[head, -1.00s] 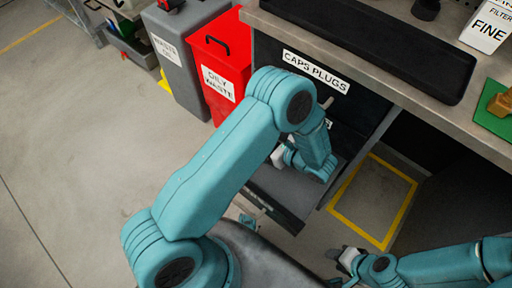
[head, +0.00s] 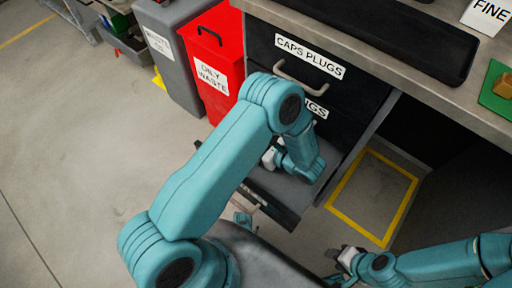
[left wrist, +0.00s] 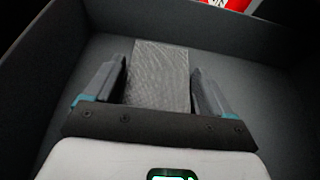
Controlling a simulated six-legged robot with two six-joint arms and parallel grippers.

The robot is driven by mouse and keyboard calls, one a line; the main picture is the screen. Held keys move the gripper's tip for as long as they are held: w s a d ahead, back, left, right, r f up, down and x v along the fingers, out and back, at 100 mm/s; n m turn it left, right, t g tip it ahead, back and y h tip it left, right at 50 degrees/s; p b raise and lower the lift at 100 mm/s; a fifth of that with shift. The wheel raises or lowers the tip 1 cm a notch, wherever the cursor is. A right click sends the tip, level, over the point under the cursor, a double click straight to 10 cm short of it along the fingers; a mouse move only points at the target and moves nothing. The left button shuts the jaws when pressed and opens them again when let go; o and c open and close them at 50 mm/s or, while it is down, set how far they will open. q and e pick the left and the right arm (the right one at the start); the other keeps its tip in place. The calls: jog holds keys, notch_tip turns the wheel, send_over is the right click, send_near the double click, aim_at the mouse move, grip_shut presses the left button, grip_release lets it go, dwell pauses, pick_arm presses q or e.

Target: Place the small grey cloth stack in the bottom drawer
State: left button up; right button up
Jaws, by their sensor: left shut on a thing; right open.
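The small grey cloth stack (left wrist: 160,58) shows in the left wrist view, between the two fingers of my left gripper (left wrist: 160,72), which is shut on it. Both are inside the open bottom drawer (left wrist: 255,105), whose dark grey floor and walls surround them. Whether the stack touches the drawer floor, I cannot tell. In the head view my left arm reaches down into the pulled-out drawer (head: 262,187) and hides the cloth and the fingertips. My right gripper (head: 335,267) is open and empty at the lower right, over the floor.
The closed drawer labelled CAPS PLUGS (head: 308,57) sits above the open one, under a bench with a black tray (head: 385,35). A red oily-waste bin (head: 215,60) and a grey waste bin (head: 172,55) stand to the left. A yellow floor outline (head: 372,195) lies to the right.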

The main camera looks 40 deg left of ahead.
pick_arm(q)
jog(key=shift+w+f, duration=0.1)
jog(key=shift+f, duration=0.1)
jog(key=shift+r, duration=0.2)
jog(key=shift+f, duration=0.2)
jog(key=o, duration=0.9)
jog(key=shift+r, duration=0.25)
jog(key=p+v, duration=0.2)
jog(key=v, duration=1)
jog(key=shift+f+p, duration=0.2)
jog(key=shift+p, duration=0.2)
